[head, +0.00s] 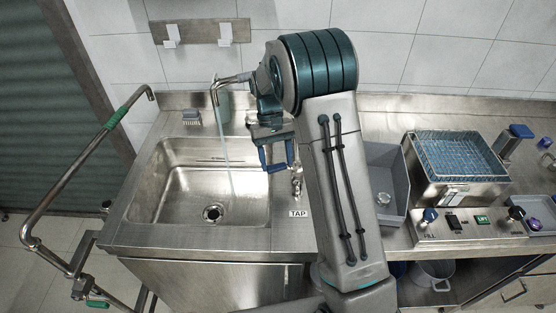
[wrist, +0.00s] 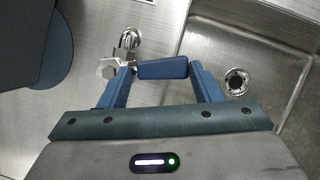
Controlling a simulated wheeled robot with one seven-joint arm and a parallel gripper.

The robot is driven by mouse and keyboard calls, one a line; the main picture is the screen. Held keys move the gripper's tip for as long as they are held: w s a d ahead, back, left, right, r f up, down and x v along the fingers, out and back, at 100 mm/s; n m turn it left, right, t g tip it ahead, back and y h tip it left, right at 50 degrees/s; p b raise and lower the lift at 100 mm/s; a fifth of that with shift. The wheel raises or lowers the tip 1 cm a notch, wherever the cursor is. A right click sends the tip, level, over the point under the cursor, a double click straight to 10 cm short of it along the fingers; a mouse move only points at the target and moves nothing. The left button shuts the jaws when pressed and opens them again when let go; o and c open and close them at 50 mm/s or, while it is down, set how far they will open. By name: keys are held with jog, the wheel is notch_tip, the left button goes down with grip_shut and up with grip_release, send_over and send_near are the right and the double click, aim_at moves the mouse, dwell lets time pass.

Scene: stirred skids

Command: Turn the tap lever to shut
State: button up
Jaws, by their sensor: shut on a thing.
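The tap lever's blue handle (wrist: 162,69) lies between my gripper's two blue fingertips (wrist: 160,76) in the wrist view. My gripper is shut on it. In the head view my gripper (head: 276,160) is at the right edge of the sink, and the handle (head: 275,168) shows low between the fingers. The chrome tap valve (head: 297,182) stands just right of the gripper, above a label reading TAP (head: 298,213). A thin stream of water (head: 225,145) runs from the curved spout (head: 215,90) into the sink. My arm hides part of the counter behind the valve.
The steel sink (head: 165,190) has its drain (head: 212,213) near the front. A grey bin (head: 385,165) and a blue-mesh basket unit (head: 460,155) stand right of my arm. A bent rail with green grips (head: 85,160) is at the left.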

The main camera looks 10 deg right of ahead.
jog(key=shift+w+a+f+m+y, duration=0.2)
jog(key=shift+f+m+y, duration=0.1)
jog(key=shift+m, duration=0.3)
jog(key=o, duration=1.3)
jog(key=shift+a, duration=0.1)
jog(key=shift+c, duration=0.2)
jog(key=shift+r, duration=0.1)
jog(key=shift+w+r, duration=0.15)
jog(key=b+v, duration=0.1)
jog(key=v, duration=0.6)
jog(key=shift+r, duration=0.15)
